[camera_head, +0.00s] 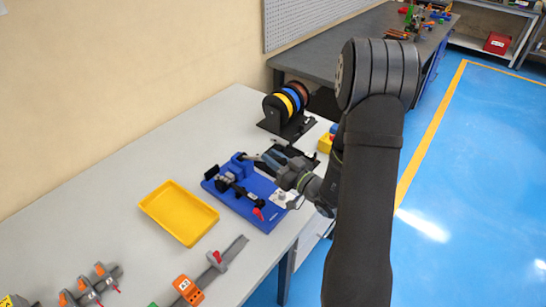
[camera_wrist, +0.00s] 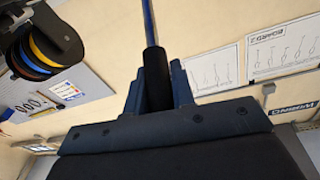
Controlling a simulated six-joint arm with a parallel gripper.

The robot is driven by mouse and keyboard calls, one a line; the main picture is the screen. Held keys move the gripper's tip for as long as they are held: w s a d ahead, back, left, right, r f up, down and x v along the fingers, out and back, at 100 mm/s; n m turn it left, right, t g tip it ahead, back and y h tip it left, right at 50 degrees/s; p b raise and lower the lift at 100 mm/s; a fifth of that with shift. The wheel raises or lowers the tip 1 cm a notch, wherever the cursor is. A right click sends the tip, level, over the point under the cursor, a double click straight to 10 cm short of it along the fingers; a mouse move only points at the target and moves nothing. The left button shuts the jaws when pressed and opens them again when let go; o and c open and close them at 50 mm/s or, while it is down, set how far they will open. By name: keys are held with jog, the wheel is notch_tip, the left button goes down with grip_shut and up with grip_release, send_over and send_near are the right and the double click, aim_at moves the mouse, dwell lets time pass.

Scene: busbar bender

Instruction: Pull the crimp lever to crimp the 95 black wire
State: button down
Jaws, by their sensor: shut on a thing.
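My gripper (camera_head: 272,161) is over the far right part of a blue bender base (camera_head: 264,222) on the grey table. In the wrist view, my gripper (camera_wrist: 158,88) is shut on the black grip of a lever (camera_wrist: 153,63), with a finger on each side. A thin blue rod runs on from the grip to the top of that view. In the head view, the lever is small and partly hidden by my gripper. Black fixtures (camera_head: 230,187) and a red-tipped handle (camera_head: 257,212) are on the base. I cannot make out the 95 black wire.
A yellow tray (camera_head: 180,213) lies left of the base. A rack of wire spools (camera_head: 287,101) stands behind it. An orange block (camera_head: 187,289) and a grey rail (camera_head: 232,252) are in front. The table's right edge is close to the base.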

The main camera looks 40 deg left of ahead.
jog(key=shift+d+f, duration=0.1)
jog(key=shift+f, duration=0.15)
jog(key=c, duration=1.2)
grip_release()
jog(key=shift+r, duration=0.1)
jog(key=shift+c, duration=0.2)
jog(key=s+d+f, duration=0.1)
jog(key=d, duration=1.6)
jog(key=shift+s+f, duration=0.2)
jog(key=shift+s, duration=0.15)
jog(key=a, duration=0.5)
jog(key=w+a+r, duration=0.1)
jog(key=a, duration=1)
jog(key=shift+w+a+r, duration=0.2)
jog(key=shift+w+a, duration=0.15)
jog(key=shift+a, duration=0.05)
